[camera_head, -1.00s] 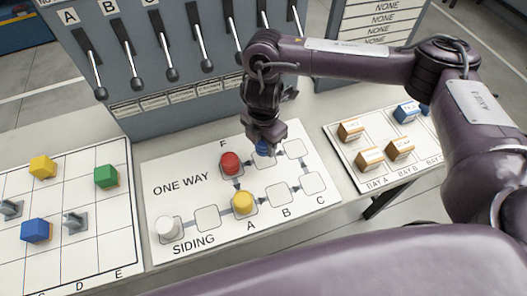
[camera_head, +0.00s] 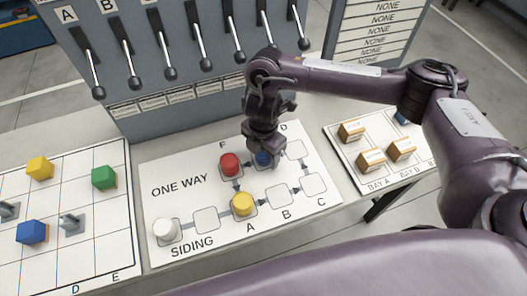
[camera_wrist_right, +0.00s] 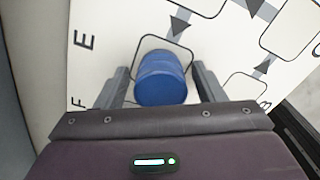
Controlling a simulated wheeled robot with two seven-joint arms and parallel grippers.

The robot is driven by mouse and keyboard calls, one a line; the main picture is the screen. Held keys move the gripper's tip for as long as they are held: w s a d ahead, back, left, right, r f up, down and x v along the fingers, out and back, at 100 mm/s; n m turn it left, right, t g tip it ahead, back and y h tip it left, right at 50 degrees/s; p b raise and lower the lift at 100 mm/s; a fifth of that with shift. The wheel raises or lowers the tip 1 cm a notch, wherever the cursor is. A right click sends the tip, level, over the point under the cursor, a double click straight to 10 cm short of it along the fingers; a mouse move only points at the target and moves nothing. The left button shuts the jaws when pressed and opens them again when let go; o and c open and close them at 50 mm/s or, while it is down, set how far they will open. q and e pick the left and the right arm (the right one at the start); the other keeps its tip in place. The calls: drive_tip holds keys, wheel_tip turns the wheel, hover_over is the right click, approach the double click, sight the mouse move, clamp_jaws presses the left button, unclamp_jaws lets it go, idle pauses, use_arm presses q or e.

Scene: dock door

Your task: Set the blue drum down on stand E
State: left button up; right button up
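The blue drum (camera_head: 263,159) is upright at stand E, behind the yellow drum and right of the red drum. In the right wrist view the blue drum (camera_wrist_right: 160,80) stands within the outlined square of stand E (camera_wrist_right: 179,41), near the letter E. My right gripper (camera_head: 264,150) is directly above and around it. Its fingers are on either side of the drum in the wrist view, with a narrow gap on each side, so it looks open. The drum's lower edge is partly hidden. My left gripper is not in view.
A red drum (camera_head: 230,163) stands on F, a yellow drum (camera_head: 243,204) on A, and a white drum (camera_head: 167,230) on the siding. Stands B, C and D look empty. The lever panel (camera_head: 185,100) rises behind the board.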

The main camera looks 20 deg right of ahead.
drive_tip(key=shift+r, duration=0.25)
wheel_tip(320, 180, up, 12)
drive_tip(key=p, duration=0.2)
drive_tip(key=shift+f, duration=0.1)
idle(0.6)
